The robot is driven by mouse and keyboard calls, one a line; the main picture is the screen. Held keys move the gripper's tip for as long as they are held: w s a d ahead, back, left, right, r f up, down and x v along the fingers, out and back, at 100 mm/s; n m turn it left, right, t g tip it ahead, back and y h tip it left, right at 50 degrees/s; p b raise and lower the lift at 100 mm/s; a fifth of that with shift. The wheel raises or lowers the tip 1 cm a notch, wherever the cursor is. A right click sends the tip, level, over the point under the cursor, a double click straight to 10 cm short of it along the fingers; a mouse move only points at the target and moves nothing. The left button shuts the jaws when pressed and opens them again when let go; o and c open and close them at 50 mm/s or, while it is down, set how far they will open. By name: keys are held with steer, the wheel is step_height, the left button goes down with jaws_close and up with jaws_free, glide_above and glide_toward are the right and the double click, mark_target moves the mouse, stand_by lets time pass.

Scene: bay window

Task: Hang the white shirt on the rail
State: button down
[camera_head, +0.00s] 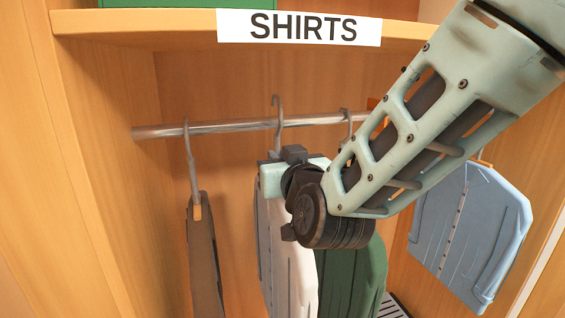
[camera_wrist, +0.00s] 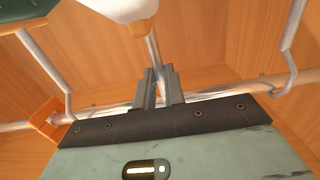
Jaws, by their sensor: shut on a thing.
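The white shirt (camera_head: 287,255) hangs upright on its hanger below the rail (camera_head: 235,126). Its hook (camera_head: 277,112) rises above the rail's line; I cannot tell whether it rests on the bar. My gripper (camera_head: 276,165) is shut on the hanger's stem, just below the rail. In the wrist view the fingers of my gripper (camera_wrist: 158,87) close on the metal stem (camera_wrist: 153,48), with a bit of the white shirt (camera_wrist: 118,8) at the top. The rail (camera_wrist: 215,95) runs behind the fingers. My arm hides part of the shirt and the rail's right part.
A brown garment (camera_head: 204,255) hangs at the left. A green shirt (camera_head: 353,275) hangs close to the right of the white one. A blue shirt (camera_head: 470,232) hangs further right. An orange piece (camera_wrist: 48,118) sits at the rail. A shelf labelled SHIRTS (camera_head: 300,28) is above.

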steer(key=shift+w+a, duration=0.1)
steer(key=shift+w, duration=0.35)
steer(key=shift+w+a+f+b, duration=0.1)
steer(key=shift+w+f+b, duration=0.1)
steer(key=shift+f+b, duration=0.35)
steer(key=shift+w+a+f+b, duration=0.1)
steer(key=shift+w+f+b, duration=0.05)
steer(key=shift+f+b, duration=0.8)
steer(key=shift+b, duration=0.2)
steer(key=shift+d, duration=0.1)
steer(key=c, duration=1.4)
jaws_free()
steer(key=shift+f, duration=0.1)
steer(key=shift+s, duration=0.15)
